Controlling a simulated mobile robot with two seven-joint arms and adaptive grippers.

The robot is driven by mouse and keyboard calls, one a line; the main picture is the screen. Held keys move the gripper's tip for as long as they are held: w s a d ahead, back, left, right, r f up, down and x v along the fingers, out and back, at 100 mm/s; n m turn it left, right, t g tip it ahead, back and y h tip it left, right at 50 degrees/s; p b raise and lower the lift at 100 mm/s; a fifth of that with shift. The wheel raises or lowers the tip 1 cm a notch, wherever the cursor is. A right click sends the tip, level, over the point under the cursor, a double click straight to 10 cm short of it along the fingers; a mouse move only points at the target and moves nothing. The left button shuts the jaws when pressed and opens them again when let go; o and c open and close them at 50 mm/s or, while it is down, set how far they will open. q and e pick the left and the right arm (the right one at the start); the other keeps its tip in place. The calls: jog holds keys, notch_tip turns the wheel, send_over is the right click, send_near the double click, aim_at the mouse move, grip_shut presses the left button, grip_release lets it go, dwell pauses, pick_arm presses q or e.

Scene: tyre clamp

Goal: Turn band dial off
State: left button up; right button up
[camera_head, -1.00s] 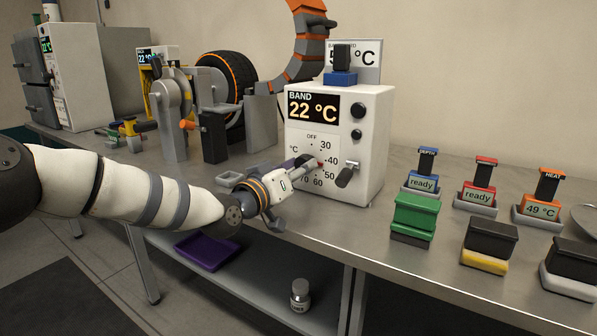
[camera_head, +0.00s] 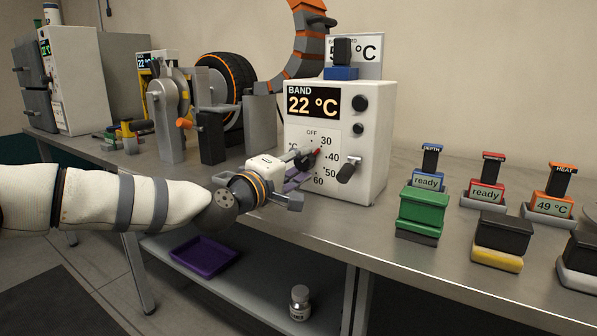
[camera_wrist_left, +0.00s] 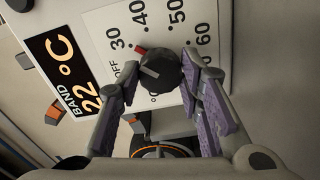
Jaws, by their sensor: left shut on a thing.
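The white BAND unit (camera_head: 345,110) stands on the bench, its display (camera_head: 313,103) reading 22 °C. Its band dial (camera_wrist_left: 160,72) is a dark round knob with a red pointer (camera_wrist_left: 141,53), on a white scale marked OFF and 30 upward. The pointer is near 30, short of OFF. My left gripper (camera_head: 301,160) is at the dial face, hiding part of the dial and scale. In the left wrist view its two purple-padded fingers are on either side of the dial, shut on it. My right gripper is not in view.
A lever (camera_head: 348,170) sticks out of the unit just right of the dial. Two black knobs are above it. A green block (camera_head: 424,207) and several labelled modules stand to the right. A clamp with a tyre (camera_head: 236,80) is at the left.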

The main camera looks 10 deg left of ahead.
pick_arm(q)
jog(key=n+b, duration=0.1)
jog(key=n, duration=0.1)
jog(key=n+b, duration=0.1)
jog(key=n, duration=0.1)
jog(key=shift+f+n, duration=0.2)
jog(key=shift+n, duration=0.1)
jog(key=shift+d+r+n+b, duration=0.15)
jog(key=shift+n+b, duration=0.75)
jog(key=shift+n, duration=1)
jog(key=o, duration=1.2)
jog(key=shift+r, duration=0.1)
jog(key=v, duration=1.2)
